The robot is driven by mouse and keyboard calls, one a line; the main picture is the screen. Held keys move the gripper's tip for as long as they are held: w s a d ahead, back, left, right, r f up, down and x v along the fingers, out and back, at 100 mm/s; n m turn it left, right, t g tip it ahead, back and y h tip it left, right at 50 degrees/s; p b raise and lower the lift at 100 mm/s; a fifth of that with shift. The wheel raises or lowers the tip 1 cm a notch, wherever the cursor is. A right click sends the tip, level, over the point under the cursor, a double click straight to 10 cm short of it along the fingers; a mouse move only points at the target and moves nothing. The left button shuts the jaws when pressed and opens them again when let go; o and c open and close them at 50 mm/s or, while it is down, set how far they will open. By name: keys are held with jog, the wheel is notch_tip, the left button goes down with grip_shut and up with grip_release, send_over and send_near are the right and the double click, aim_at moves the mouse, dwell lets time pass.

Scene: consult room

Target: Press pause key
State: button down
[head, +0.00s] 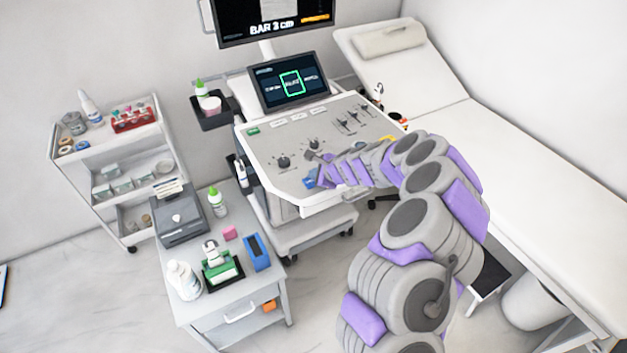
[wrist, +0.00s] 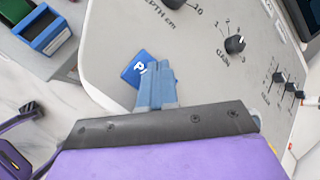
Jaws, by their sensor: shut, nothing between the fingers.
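The pause key is a blue square key (wrist: 135,70) with white lettering, partly hidden, on the near edge of the ultrasound console (head: 262,155). In the head view the blue key (head: 310,178) shows just left of my gripper (head: 322,172). In the wrist view my gripper (wrist: 156,72) is shut and empty. Its fingertips overlap the right part of the key in the picture. I cannot tell whether they touch it. The small screen (head: 290,82) shows a green outlined box in its middle, among words too small to read surely.
The console also bears a depth knob (wrist: 172,3), a gain knob (wrist: 235,44) and sliders (wrist: 278,77). A cart (head: 205,300) with bottles and a printer stands left of the console. An exam bed (head: 520,160) stands to the right. Floor (head: 90,300) is open at the lower left.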

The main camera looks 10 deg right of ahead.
jog(key=shift+f+b, duration=0.3)
jog(key=shift+f, duration=0.15)
dwell(0.4)
jog(key=shift+r, duration=0.1)
jog(key=shift+r+p, duration=0.8)
notch_tip(320, 180, up, 5)
jog(key=p, duration=0.4)
dwell(0.9)
